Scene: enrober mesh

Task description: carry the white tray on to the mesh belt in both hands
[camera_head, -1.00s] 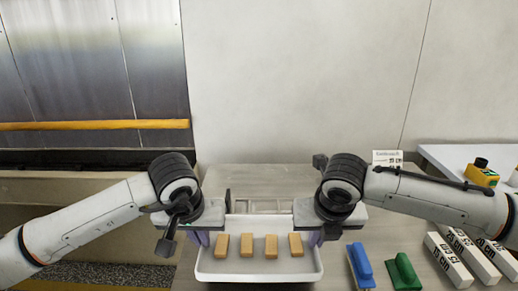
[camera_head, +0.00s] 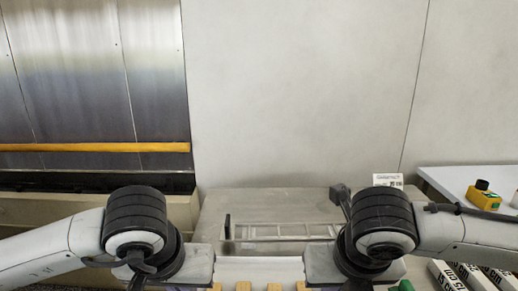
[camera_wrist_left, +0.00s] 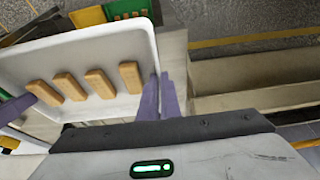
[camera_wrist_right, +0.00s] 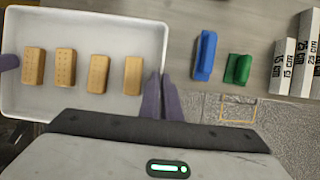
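The white tray (camera_head: 260,272) is level between my two grippers, cut off by the bottom edge in the head view. It shows more fully in the left wrist view (camera_wrist_left: 100,48) and right wrist view (camera_wrist_right: 85,20), with several tan bars (camera_wrist_right: 98,73) in a row. My left gripper (camera_wrist_left: 160,95) has its purple fingers close together on one side wall. My right gripper (camera_wrist_right: 160,95) is likewise closed on the opposite wall. In the head view the fingertips are hidden. The mesh belt's surface is not clearly identifiable; a steel panel with a yellow bar (camera_head: 95,147) stands at left.
A grey worktop (camera_head: 270,205) with a metal frame (camera_head: 285,231) lies beyond the tray. Blue (camera_wrist_right: 205,55) and green (camera_wrist_right: 238,70) tools and marked white blocks (camera_wrist_right: 284,65) lie at right. A yellow button box (camera_head: 483,198) sits on a white side table.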

